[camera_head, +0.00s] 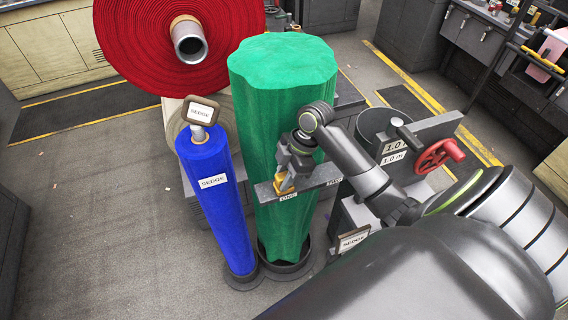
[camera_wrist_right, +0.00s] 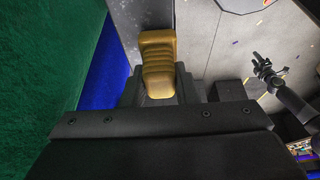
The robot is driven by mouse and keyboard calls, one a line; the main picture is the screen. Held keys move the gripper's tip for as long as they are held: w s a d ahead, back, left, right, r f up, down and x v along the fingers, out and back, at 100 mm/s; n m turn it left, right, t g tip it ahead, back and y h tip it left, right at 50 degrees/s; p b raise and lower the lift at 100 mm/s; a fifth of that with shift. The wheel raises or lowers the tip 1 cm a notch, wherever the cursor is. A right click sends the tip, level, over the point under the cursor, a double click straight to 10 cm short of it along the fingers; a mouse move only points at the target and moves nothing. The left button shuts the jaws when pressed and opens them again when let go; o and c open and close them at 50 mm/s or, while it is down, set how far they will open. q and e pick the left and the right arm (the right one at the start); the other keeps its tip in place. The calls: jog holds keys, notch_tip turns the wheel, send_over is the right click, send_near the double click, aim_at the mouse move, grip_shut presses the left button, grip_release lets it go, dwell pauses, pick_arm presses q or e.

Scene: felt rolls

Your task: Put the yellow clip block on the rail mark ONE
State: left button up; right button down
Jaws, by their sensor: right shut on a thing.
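The yellow clip block (camera_head: 285,182) is between the fingers of my right gripper (camera_head: 287,176), which is shut on it. It is at the left part of the grey rail (camera_head: 312,177), just above the label ONE (camera_head: 288,197). In the right wrist view the yellow block (camera_wrist_right: 158,62) lies over the grey rail (camera_wrist_right: 128,25), between the dark fingers. I cannot tell whether it is seated on the rail. The label TWO (camera_head: 333,183) is farther right. A dark pronged arm end (camera_wrist_right: 267,70), apparently my left gripper, is small in the right wrist view.
A tall green felt roll (camera_head: 275,120) stands right behind the rail. A slimmer blue roll (camera_head: 215,190) stands to its left, and a red roll (camera_head: 130,45) lies behind. A red handwheel (camera_head: 438,157) is at the right. The floor at left is clear.

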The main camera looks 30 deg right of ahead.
aim_at(284, 175)
jog(key=shift+f, duration=0.2)
jog(key=c, duration=1.1)
grip_release()
jog(key=shift+o, duration=0.2)
notch_tip(284, 175, up, 10)
jog(key=shift+b, duration=0.95)
